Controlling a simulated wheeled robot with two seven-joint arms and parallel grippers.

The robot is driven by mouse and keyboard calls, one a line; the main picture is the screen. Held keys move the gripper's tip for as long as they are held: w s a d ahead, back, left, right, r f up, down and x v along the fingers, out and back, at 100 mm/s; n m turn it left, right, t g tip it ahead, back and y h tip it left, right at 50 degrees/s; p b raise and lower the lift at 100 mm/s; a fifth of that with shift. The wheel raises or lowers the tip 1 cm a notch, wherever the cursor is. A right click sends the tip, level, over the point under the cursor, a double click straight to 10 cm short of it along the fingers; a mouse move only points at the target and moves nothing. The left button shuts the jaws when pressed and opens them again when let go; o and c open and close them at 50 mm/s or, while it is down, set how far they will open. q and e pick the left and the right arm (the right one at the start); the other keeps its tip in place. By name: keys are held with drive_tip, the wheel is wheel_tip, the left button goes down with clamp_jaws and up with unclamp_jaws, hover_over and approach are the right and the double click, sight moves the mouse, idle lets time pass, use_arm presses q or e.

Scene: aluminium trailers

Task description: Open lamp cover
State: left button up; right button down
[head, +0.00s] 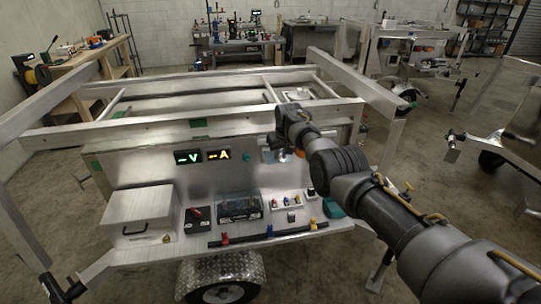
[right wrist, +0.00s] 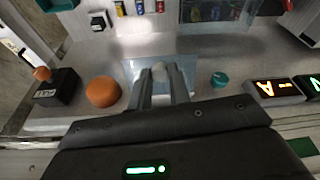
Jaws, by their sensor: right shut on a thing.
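The lamp cover looks like a small clear, bluish plate (right wrist: 132,70) on the front panel of the trailer. In the right wrist view it shows on both sides of my fingers. My right gripper (right wrist: 162,78) is shut on a small pale part at the cover; the fingers hide most of it. In the head view my right gripper (head: 284,153) reaches the panel from the right, right of the lit displays, and largely hides the cover. I cannot tell how far the cover is tilted. My left gripper is not in view.
An orange round button (right wrist: 103,91) and a teal knob (right wrist: 220,80) flank my fingers. Lit displays (head: 202,156) sit on the panel. The shelf below holds a metal box (head: 140,212), a clear-covered battery (head: 239,207) and small switches (head: 288,202). Frame beams (head: 200,131) run above.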

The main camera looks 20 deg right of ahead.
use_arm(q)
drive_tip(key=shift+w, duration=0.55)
use_arm(e)
drive_tip(key=shift+f, duration=0.15)
drive_tip(key=shift+s, duration=0.1)
drive_tip(key=c, duration=1.3)
unclamp_jaws()
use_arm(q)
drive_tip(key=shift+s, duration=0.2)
use_arm(e)
drive_tip(key=shift+r+p, duration=0.45)
drive_tip(key=shift+r, duration=0.1)
drive_tip(key=shift+p+v, duration=0.8)
drive_tip(key=shift+v, duration=0.2)
use_arm(q)
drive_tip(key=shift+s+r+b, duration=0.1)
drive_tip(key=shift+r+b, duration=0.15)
drive_tip(key=shift+b, duration=0.75)
use_arm(e)
drive_tip(key=v, duration=0.7)
drive_tip(key=shift+r, duration=0.35)
